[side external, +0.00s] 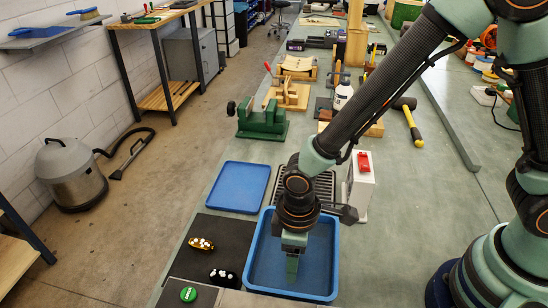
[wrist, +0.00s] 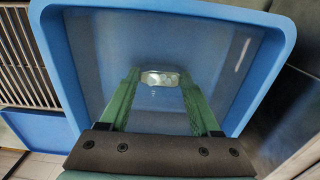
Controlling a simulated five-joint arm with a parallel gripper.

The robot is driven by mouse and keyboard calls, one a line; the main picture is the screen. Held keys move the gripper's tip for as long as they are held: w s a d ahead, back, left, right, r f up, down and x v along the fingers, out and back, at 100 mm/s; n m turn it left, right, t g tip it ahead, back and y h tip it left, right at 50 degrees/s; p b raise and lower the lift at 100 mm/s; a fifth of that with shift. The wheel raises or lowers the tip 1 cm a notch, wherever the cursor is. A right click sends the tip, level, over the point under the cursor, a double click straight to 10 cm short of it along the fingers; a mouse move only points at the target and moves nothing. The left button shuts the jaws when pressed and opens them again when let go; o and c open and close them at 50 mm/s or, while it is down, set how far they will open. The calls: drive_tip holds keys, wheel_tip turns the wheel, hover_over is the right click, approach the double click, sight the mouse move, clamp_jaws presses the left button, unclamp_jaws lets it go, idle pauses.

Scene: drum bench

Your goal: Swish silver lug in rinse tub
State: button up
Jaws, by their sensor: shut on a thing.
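The rinse tub (side external: 256,249) is a blue, open rectangular tub near the front of the bench. Its blue rim (wrist: 55,75) and pale inside fill most of the wrist view. My gripper (side external: 292,274) points down inside the tub walls. In the wrist view the silver lug (wrist: 160,78), a small shiny piece, sits between the tips of my two green fingers, which are shut on it. The lug does not show in the side view. I cannot tell how deep the lug is in the tub.
A flat blue tray (side external: 238,187) lies behind the tub. A black mat (side external: 225,232) with small yellow and black items is to its left. A white box with a red top part (side external: 364,162) stands behind right, near a slatted rack (side external: 324,184). A green vise (side external: 262,122) is farther back.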

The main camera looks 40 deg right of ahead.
drive_tip(key=shift+r, duration=0.1)
drive_tip(key=shift+r, duration=1.05)
drive_tip(key=shift+f, duration=1.15)
drive_tip(key=shift+r, duration=0.15)
drive_tip(key=shift+r, duration=1)
drive_tip(key=shift+f, duration=0.15)
drive_tip(key=shift+f, duration=1)
drive_tip(key=shift+r, duration=0.1)
